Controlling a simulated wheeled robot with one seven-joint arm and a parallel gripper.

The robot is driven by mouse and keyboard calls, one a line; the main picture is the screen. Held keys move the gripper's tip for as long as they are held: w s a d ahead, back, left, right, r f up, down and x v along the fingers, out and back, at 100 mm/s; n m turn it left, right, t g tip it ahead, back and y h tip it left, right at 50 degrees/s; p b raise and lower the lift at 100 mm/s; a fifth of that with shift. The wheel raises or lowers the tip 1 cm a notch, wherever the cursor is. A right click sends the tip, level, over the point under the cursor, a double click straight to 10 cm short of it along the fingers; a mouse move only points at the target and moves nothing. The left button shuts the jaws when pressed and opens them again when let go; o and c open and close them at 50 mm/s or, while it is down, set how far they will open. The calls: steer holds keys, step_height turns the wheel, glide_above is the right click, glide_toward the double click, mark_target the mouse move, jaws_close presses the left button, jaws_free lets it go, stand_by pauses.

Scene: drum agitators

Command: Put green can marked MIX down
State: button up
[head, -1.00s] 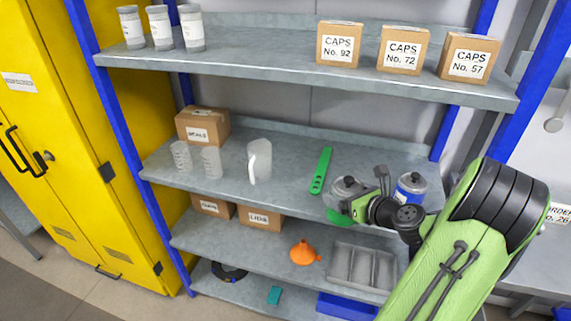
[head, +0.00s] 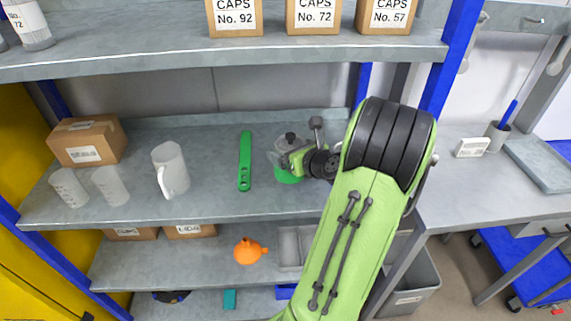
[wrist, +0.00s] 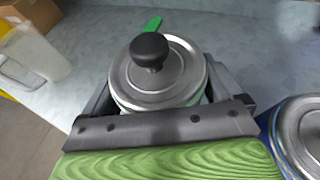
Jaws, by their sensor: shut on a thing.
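The green can (head: 288,178) is on or just above the middle shelf (head: 215,195), toward its right end; I cannot tell whether it touches the shelf. In the wrist view its round metal lid (wrist: 178,88) with a black knob (wrist: 150,50) faces the camera, and the can looks upright. My gripper (head: 292,162) is shut on the can, with one jaw on each side of it. The MIX marking is not visible in either view. My arm hides the shelf's right end in the head view.
A blue can (wrist: 298,135) stands close to the right in the wrist view. A green slotted strip (head: 245,162) lies left of the green can. Further left are a white jug (head: 171,170), two clear beakers and a cardboard box (head: 88,142).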

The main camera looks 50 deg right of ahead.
steer(key=shift+s+a+f+b, duration=0.1)
steer(key=shift+f+b, duration=0.5)
steer(key=shift+f, duration=1.1)
steer(key=o, duration=1.1)
steer(key=shift+c, duration=0.2)
steer(key=shift+s+r, duration=0.15)
steer(key=shift+r, duration=0.05)
steer(key=p+v, duration=0.2)
steer(key=v, duration=1)
steer(key=w+a+n+g+y, duration=0.2)
steer(key=w+a+n+y, duration=0.15)
steer(key=a+n, duration=0.6)
steer(key=w+a+n+g+y, duration=0.25)
steer(key=w+a+n, duration=0.25)
steer(key=a+n, duration=0.45)
steer(key=s+a+r+n+g, duration=0.1)
steer(key=s+a+n, duration=0.4)
steer(key=n, duration=0.5)
steer(key=s+a+r+n+g+h, duration=0.1)
steer(key=s+a+r+n, duration=0.2)
steer(key=a+n, duration=0.4)
steer(key=s+n, duration=0.1)
steer(key=n, duration=0.3)
steer(key=shift+s, duration=0.4)
